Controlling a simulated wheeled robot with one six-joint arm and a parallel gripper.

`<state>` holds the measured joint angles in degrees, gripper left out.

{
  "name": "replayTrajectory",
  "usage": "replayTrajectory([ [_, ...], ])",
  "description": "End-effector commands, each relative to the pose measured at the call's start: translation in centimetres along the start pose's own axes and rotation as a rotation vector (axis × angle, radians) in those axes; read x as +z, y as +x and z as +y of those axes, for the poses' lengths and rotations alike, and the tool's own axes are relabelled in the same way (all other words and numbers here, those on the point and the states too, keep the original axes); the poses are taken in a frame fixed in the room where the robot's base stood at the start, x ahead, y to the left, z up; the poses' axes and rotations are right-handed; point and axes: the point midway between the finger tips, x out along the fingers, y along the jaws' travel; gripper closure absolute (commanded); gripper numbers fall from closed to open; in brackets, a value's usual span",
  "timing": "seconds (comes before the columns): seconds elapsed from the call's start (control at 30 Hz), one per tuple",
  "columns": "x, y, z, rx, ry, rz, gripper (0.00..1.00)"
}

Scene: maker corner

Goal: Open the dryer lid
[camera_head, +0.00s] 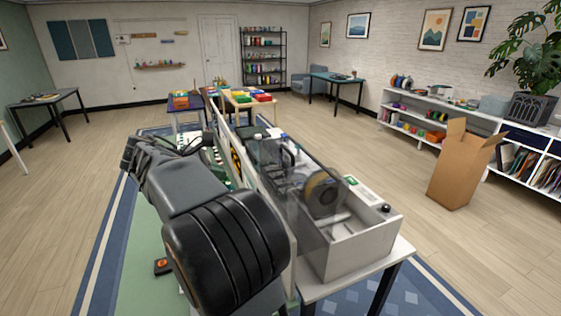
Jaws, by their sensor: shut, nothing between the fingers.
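The dryer (365,245) is a pale grey open-looking box on the near end of a white bench, right of my arm. A brown filament spool (322,193) stands inside it. A smoky see-through panel, which looks like the dryer lid (270,165), shows along its left and far side; I cannot tell its exact angle. My gripper (190,146) is at the far end of my black arm, left of the bench divider and apart from the dryer. It looks shut and empty, and its fingertips are small and partly hidden by my arm.
A thin upright divider (283,215) runs along the bench's left side, between my arm and the dryer. A cardboard box (460,170) stands on the floor at right, before a white shelf (440,118). The wooden floor between bench and box is clear.

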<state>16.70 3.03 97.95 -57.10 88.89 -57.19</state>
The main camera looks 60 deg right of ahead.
Motion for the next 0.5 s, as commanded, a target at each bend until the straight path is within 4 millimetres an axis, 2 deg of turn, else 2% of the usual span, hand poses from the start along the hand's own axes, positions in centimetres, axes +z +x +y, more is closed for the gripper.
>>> replayTrajectory([
  [0.03,0.3,1.4,1.3,-0.025,-0.056,-0.092,1.0],
  [0.2,2.8,3.1,4.2,-0.109,-0.199,-0.321,1.0],
  [0.33,3.8,3.9,5.0,-0.151,-0.248,-0.401,1.0],
  [0.5,5.0,5.6,5.0,-0.167,-0.262,-0.425,1.0],
])
